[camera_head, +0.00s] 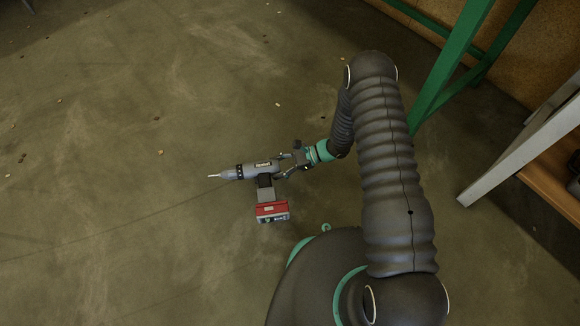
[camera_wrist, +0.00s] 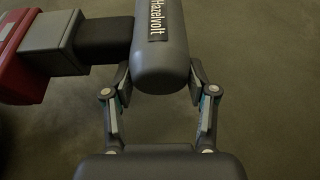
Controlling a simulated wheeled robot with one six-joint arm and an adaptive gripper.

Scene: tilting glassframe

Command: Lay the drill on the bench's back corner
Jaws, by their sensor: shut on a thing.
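The drill (camera_head: 246,172) is grey with a dark handle, a red battery pack and a thin bit pointing left in the head view. My gripper (camera_head: 289,168) is shut on the rear of its body, holding it out over the floor. In the wrist view the drill's body (camera_wrist: 160,45), lettered "Hazelvolt", lies between the fingers of my gripper (camera_wrist: 159,88). The handle and red battery (camera_wrist: 25,50) stick out to the left there. No bench top is plainly in view; which structure is the bench, I cannot tell.
A green metal frame (camera_head: 451,62) stands at the upper right. A pale grey leg (camera_head: 520,150) and a brown wooden shelf (camera_head: 556,182) are at the right edge. The concrete floor (camera_head: 110,120) on the left is open, with small scattered bits.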

